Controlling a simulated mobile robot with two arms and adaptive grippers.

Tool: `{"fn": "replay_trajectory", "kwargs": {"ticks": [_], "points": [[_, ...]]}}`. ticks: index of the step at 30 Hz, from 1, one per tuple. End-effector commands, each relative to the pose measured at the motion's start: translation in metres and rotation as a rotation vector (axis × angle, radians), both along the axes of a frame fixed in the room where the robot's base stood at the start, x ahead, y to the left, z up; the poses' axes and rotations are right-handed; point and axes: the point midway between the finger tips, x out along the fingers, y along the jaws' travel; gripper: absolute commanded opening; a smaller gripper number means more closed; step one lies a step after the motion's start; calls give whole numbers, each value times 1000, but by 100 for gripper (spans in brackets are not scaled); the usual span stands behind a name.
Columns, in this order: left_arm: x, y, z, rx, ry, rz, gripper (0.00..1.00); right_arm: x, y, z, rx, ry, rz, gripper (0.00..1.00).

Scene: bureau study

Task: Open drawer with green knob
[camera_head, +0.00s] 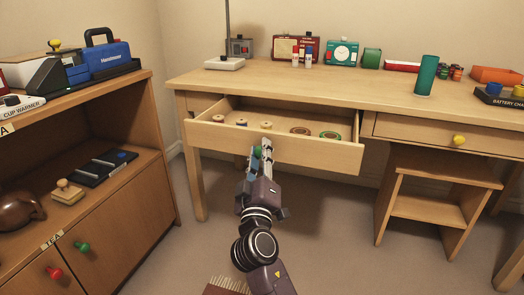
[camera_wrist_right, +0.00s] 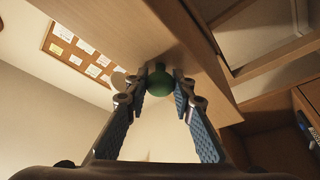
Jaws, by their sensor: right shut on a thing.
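The wooden desk drawer (camera_head: 330,151) stands pulled out from the desk, with several round spools or rolls inside. Its green knob (camera_head: 257,151) is on the drawer front, partly covered by my gripper in the head view. My right gripper (camera_head: 262,156) is shut on this knob, reaching up from below. In the right wrist view the green knob (camera_wrist_right: 160,86) sits between the two fingertips, against the drawer front (camera_wrist_right: 135,40). My left gripper is not in view.
A cabinet on the left has another green knob (camera_head: 82,246) and a red knob (camera_head: 55,272). A yellow knob (camera_head: 459,140) is on the closed right desk drawer. A wooden step stool (camera_head: 435,208) stands under the desk.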

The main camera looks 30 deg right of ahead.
Motion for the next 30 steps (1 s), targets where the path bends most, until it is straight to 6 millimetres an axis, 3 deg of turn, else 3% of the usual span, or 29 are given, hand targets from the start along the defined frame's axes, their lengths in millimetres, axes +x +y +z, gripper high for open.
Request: {"fn": "replay_trajectory", "kwargs": {"ticks": [6, 7, 12, 23, 30], "points": [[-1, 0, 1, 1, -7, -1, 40, 0, 0, 0, 0, 0, 1, 0], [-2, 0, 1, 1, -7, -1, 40, 0, 0, 0, 0, 0, 1, 24], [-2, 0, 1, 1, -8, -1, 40, 0, 0, 0, 0, 0, 1, 41], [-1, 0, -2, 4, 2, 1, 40, -4, 3, -2, 0, 2, 1, 41], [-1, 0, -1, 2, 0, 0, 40, -34, 23, -14, 3, 4, 2, 41]]}}
